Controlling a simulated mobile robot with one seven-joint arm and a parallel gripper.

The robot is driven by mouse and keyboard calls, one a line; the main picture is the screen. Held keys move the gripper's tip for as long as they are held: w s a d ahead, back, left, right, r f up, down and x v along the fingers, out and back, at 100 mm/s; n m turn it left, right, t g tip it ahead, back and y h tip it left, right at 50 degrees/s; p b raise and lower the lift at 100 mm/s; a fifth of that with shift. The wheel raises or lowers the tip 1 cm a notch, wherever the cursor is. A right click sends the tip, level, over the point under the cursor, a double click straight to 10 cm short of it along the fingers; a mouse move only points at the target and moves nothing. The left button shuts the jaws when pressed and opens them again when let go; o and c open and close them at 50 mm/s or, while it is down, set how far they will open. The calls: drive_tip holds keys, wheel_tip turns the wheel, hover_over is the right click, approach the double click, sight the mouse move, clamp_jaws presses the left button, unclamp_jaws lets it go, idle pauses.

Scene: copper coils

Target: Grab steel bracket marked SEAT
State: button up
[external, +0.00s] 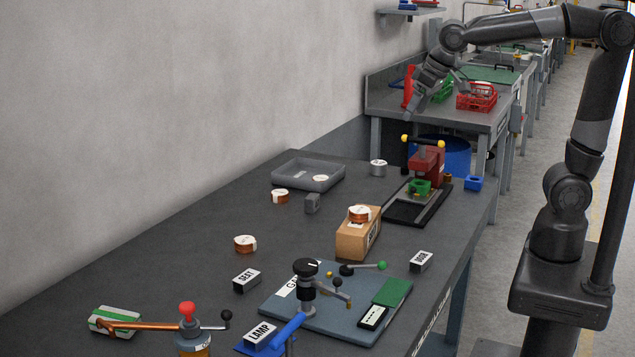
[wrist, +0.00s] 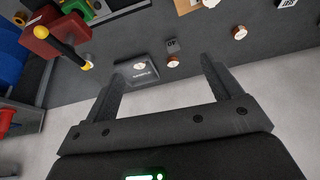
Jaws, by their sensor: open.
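The bracket marked SEAT (external: 247,280) is a small dark block with a white label on top. It lies on the dark workbench (external: 150,260), left of the blue-grey plate. In the wrist view, a labelled block at the top edge (wrist: 287,4) matches its place; it is partly cut off and its lettering is not clear. My gripper (external: 411,115) is raised beyond the bench's far end, well away from the bracket. In the wrist view, its two fingers are spread wide with nothing between them.
A coil (external: 245,244) sits just behind the bracket. A cardboard box (external: 352,243) with a coil on top, a red press (external: 427,165) and a grey tray (external: 290,178) stand farther back. The LAMP block (external: 260,333) is in front. The left of the bench is mostly clear.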

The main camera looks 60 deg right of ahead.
drive_tip(key=w+a+f, duration=0.2)
drive_tip(key=w+a, duration=0.8)
drive_tip(key=a, duration=0.1)
approach(247, 276)
drive_tip(key=f, duration=0.1)
drive_tip(key=w+f, duration=0.1)
drive_tip(key=f, duration=0.1)
drive_tip(key=shift+w+f+h, duration=0.25)
drive_tip(key=shift+h, duration=0.05)
drive_tip(key=shift+a+x, duration=0.15)
drive_tip(key=shift+x, duration=1.1)
drive_tip(key=shift+a+x, duration=0.1)
drive_tip(key=shift+x, duration=1.1)
drive_tip(key=shift+c, duration=0.5)
drive_tip(key=c, duration=1)
drive_tip(key=shift+r, duration=0.1)
